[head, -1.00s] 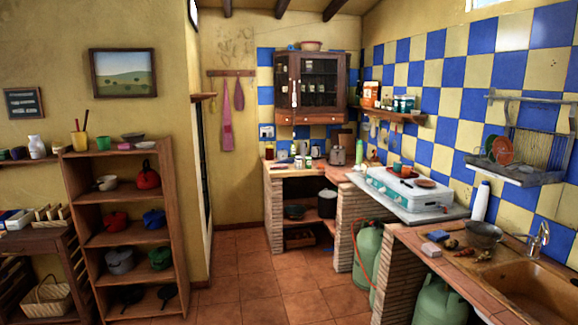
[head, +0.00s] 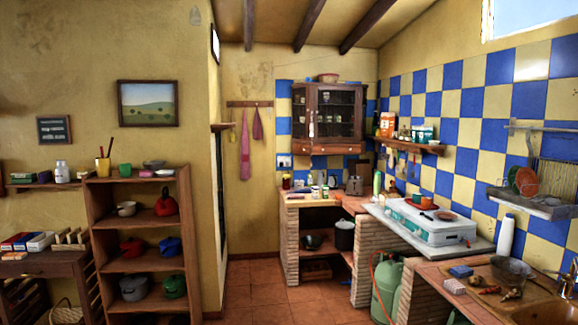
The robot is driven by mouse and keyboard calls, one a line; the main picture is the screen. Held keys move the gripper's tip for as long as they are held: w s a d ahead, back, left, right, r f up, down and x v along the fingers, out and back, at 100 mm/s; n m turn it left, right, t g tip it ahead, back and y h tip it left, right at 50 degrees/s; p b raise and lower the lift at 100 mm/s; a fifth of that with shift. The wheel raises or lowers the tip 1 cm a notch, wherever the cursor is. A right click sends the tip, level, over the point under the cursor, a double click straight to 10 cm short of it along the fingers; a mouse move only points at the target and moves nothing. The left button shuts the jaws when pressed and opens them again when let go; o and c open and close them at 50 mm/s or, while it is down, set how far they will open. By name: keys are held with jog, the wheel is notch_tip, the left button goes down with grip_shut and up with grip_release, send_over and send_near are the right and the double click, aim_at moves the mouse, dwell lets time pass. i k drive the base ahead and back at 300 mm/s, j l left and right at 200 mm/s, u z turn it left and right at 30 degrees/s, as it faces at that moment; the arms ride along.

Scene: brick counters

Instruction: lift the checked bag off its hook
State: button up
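A wooden hook rail (head: 249,104) is fixed to the yellow wall at the back, left of the tiled corner. Two pinkish cloth-like things hang from it: a longer one (head: 245,152) on the left and a shorter, darker one (head: 258,126) on the right. One of them may be the checked bag, but they are too small to show a check pattern. My gripper is not in view.
A wooden shelf unit (head: 142,177) with pots stands at the left, beside a projecting wall. Brick counters (head: 372,246) run along the right, with a green gas bottle (head: 386,290) under one. The tiled floor (head: 265,297) between them is clear.

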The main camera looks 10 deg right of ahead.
aim_at(258, 130)
jog(key=i, duration=4.85)
jog(key=i+z, duration=0.15)
jog(key=i, duration=0.3)
jog(key=i+j+z, duration=0.15)
jog(key=i, duration=0.25)
jog(key=i+j+z, duration=0.2)
jog(key=i, duration=0.25)
jog(key=l, duration=0.1)
